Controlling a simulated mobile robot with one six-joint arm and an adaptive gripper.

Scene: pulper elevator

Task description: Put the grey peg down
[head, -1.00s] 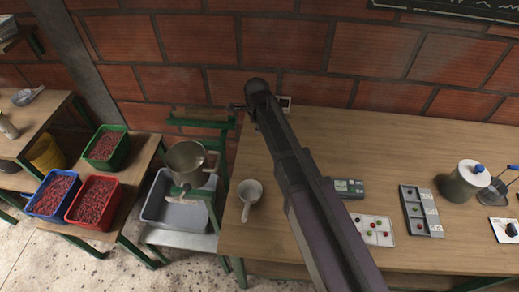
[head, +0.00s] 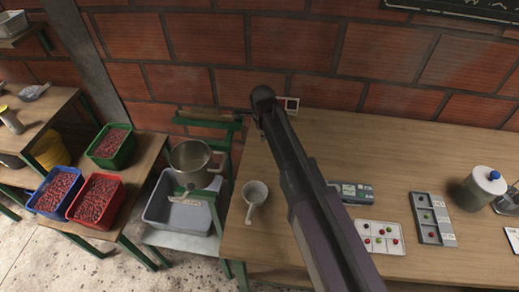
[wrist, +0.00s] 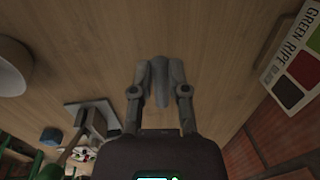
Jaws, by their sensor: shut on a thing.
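In the wrist view my gripper (wrist: 158,75) is shut on the grey peg (wrist: 158,88), which sits between its two fingers. Wooden tabletop (wrist: 200,30) shows behind the fingers and peg. I cannot tell whether the peg touches the table. In the head view my dark arm reaches over the wooden table (head: 410,160) toward the brick wall, and it hides the peg there.
A white scoop (head: 255,192) lies at the table's left edge, with the metal pulper pot (head: 190,158) beyond. A grey device (head: 352,191), sample tray (head: 380,236), grey box (head: 432,218) and jar (head: 480,188) stand to the right. A colour card (wrist: 295,65) lies nearby.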

